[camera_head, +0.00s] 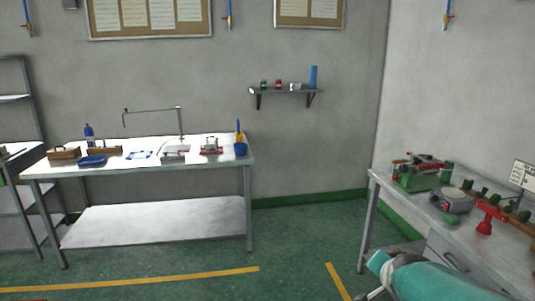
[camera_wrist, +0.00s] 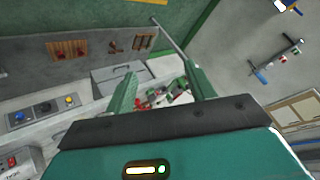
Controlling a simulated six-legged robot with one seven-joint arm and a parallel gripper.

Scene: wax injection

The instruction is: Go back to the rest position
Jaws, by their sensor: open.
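My gripper (camera_wrist: 160,88) shows in the wrist view with its two green fingers spread apart. It is open and I see nothing held between the fingers. Beyond the fingers, the red and green equipment on the right-hand workbench shows in the background. In the head view, part of my teal arm is at the bottom right, in front of the right workbench (camera_head: 411,200). The gripper's fingertips are not clearly visible in the head view.
A white worktable (camera_head: 150,222) with trays, a bottle and tools stands against the back wall. The right workbench carries a green machine (camera_head: 422,178) and a red stand (camera_head: 486,226). A wall shelf (camera_head: 285,92) holds small items. Green floor (camera_head: 290,240) between the tables is clear.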

